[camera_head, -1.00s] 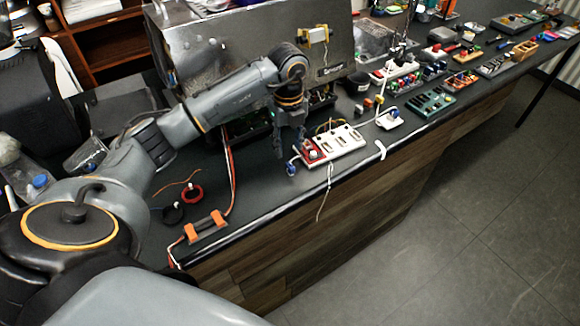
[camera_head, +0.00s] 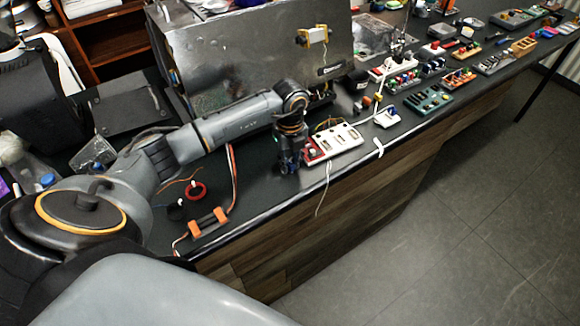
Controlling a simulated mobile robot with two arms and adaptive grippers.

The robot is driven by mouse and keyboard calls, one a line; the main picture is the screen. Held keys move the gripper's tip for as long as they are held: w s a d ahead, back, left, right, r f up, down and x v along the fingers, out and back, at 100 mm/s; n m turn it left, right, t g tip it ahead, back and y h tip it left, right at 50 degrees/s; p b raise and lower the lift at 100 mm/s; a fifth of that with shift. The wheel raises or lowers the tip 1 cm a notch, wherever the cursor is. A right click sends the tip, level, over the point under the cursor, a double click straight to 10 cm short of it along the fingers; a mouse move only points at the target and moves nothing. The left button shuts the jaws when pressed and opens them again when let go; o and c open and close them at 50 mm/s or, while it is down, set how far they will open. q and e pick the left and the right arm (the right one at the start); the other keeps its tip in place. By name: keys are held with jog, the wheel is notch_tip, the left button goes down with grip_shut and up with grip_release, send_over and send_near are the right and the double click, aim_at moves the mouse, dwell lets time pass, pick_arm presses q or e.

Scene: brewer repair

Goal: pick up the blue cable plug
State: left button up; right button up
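My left gripper (camera_head: 289,167) is at the bench top, pointing down, just left of the red and white power strip (camera_head: 338,142). Its fingers are dark and small here, so I cannot tell whether they are open or shut. The blue cable plug is not clearly visible; the gripper covers the spot left of the strip where a small blue piece showed earlier. A thin white cable (camera_head: 324,188) hangs over the bench's front edge near the strip. My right gripper is not in view.
A large metal brewer housing (camera_head: 240,60) stands behind my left arm. Several small devices fill the bench to the right.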

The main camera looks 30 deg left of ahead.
pick_arm(q)
grip_shut()
jog(key=shift+r, duration=0.1)
